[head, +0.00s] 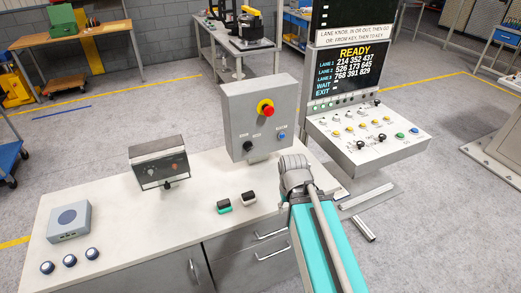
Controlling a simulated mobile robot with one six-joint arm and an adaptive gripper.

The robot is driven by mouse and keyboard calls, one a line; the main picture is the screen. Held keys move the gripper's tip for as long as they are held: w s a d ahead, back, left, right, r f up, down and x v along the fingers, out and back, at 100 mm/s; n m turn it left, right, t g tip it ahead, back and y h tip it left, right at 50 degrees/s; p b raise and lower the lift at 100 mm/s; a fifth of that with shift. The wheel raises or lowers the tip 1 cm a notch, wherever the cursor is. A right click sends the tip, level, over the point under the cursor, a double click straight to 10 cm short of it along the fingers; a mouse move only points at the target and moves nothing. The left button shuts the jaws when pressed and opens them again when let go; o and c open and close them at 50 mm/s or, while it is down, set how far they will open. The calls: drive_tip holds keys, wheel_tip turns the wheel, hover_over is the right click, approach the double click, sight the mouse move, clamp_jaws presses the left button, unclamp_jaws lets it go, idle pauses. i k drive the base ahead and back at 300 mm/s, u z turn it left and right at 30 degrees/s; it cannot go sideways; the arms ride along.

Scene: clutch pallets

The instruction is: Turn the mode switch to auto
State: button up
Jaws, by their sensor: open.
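A grey upright control box (236,107) stands at the back of the white bench. A black rotary knob (248,146) sits low on its face, with small labels above it. I take it for the mode switch, but the labels are too small to read and I cannot tell which way it points. My teal and grey arm reaches in from the lower right, in front of the box's lower right. My gripper does not show.
A black-faced box (159,160) stands left on the white bench (125,223). A grey box (69,222) and blue-topped knobs (70,260) are farther left. A lane console (368,133) stands right.

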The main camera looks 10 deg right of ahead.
sight(249, 145)
drive_tip(key=z, duration=1.5)
drive_tip(key=k, duration=0.45)
drive_tip(key=u, duration=2)
